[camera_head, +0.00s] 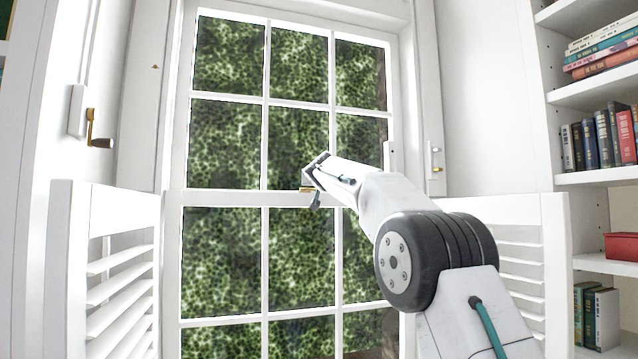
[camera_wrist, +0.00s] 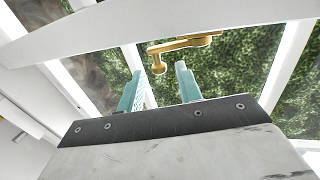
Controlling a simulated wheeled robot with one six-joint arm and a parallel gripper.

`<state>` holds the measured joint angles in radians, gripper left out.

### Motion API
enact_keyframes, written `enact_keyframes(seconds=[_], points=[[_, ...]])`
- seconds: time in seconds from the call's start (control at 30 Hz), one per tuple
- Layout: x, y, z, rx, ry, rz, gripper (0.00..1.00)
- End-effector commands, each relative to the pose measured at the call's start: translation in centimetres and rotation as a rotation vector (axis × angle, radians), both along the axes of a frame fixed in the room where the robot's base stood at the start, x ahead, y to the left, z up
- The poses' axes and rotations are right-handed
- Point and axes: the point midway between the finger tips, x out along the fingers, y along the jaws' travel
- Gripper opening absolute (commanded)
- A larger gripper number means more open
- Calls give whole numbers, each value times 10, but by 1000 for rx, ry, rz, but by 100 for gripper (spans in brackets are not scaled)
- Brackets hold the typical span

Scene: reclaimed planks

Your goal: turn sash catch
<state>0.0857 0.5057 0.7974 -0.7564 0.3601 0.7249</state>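The sash catch is a brass lever with a round knob at one end. In the wrist view the catch (camera_wrist: 182,45) sits on the white meeting rail, just beyond my fingertips, with its knob end between the lines of the two fingers. In the head view a small brass part of the catch (camera_head: 306,189) shows at the rail; my gripper hides the rest. My gripper (camera_wrist: 158,82) is open, with two teal fingers apart and nothing between them. In the head view my gripper (camera_head: 314,185) is at the middle of the rail. I cannot tell whether a finger touches the catch.
The white sash window (camera_head: 230,198) has several panes with green foliage behind. Louvred shutters stand at the left (camera_head: 118,285) and right (camera_head: 522,262). A brass crank handle (camera_head: 96,138) is on the left wall. A bookshelf (camera_head: 590,180) stands at the right.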

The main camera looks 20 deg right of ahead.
Motion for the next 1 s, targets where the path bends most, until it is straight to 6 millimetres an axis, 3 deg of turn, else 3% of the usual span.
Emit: enact_keyframes(seconds=[0.23,0.7,0.83,1.0], points=[[22,-8,0,0,-1,-2,35],[27,-10,0,-1,0,0,35],[27,-10,0,-1,0,0,0],[27,-10,0,-1,0,1,0]])
